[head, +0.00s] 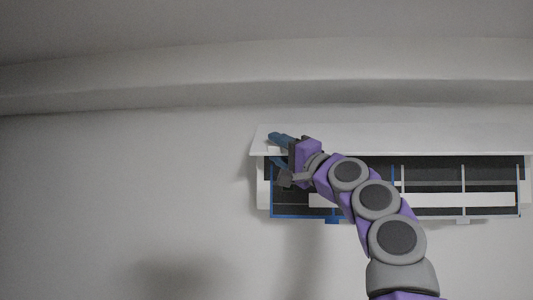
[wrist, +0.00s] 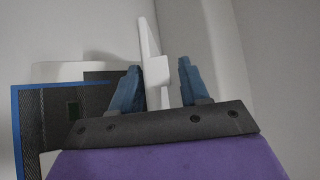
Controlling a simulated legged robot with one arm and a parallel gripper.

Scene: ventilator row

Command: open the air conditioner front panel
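The air conditioner (head: 446,185) is on the wall at the right in the head view. Its white front panel (head: 420,139) is swung up and out, showing dark filters in a blue frame below it. My gripper (head: 277,149) is at the panel's left end, with one blue finger above the panel and the other below. In the wrist view, the panel's edge (wrist: 149,50) stands between the two blue fingers of my gripper (wrist: 160,78). The fingers are apart, with a clear gap between the panel and the right finger. The left finger is close to the panel; contact is unclear.
The filter frame (head: 300,216) with blue tabs is exposed under the panel, partly hidden by my arm. It also shows at the left in the wrist view (wrist: 15,115). The wall (head: 120,190) left of the unit is bare, and a ledge (head: 200,84) runs above.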

